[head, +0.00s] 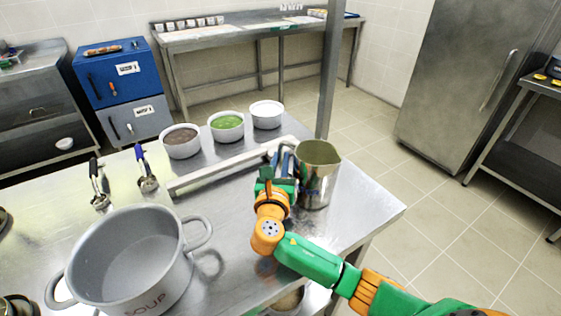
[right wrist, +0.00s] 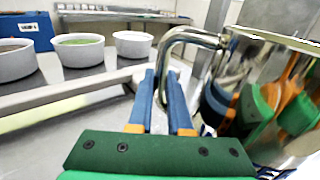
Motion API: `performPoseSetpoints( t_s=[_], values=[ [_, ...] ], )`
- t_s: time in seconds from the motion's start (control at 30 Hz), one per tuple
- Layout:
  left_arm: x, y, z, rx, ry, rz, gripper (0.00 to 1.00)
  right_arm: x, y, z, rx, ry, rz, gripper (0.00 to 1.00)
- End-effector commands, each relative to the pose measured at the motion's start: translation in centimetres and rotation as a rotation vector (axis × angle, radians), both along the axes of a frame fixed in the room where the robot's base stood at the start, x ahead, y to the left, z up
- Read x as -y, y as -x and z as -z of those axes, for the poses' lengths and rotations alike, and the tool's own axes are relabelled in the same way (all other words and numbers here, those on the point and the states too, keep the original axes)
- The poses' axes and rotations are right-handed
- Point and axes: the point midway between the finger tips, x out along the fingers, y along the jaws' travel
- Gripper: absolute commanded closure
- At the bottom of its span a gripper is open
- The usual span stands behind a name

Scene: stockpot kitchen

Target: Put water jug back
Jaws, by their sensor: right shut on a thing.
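The water jug (head: 318,172) is a shiny metal pitcher with a side handle, upright at the right end of the steel table (head: 376,211). In the right wrist view the jug (right wrist: 262,60) fills the right side, with its handle (right wrist: 190,36) arching to the left. My right gripper (head: 278,166) is at the handle, left of the jug's body. Its blue fingers (right wrist: 158,95) are shut on the handle's lower part. I cannot tell whether the jug's base touches the table. My left gripper is not in view.
A large grey soup pot (head: 128,262) stands at the front left. Three white bowls (head: 228,127) stand behind a raised metal rail (head: 235,164). Bare tabletop lies between pot and rail.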

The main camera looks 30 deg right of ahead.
Motion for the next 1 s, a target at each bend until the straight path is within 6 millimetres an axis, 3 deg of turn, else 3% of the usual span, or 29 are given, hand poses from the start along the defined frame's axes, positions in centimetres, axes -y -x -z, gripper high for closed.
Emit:
performPoseSetpoints(
  t_s=[0.13,0.17,0.23,0.27,0.57,1.0],
  values=[
    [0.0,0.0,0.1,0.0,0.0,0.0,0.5,0.0,0.0,0.2,0.0,0.001,0.0,1.0],
    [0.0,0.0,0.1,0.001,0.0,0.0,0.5,0.0,0.0,0.2,0.0,0.0,0.0,0.75],
    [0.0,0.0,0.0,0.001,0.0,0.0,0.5,0.0,0.0,0.1,0.0,0.0,0.0,0.56],
    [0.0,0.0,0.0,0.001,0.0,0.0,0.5,0.0,0.0,0.1,0.0,0.0,0.0,0.53],
    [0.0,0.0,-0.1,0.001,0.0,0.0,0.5,-0.1,0.2,-0.1,0.0,0.0,0.0,0.53],
    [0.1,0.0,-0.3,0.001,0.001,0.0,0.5,-5.0,7.4,-0.2,-0.001,-0.003,-0.002,0.53]
  ],
)
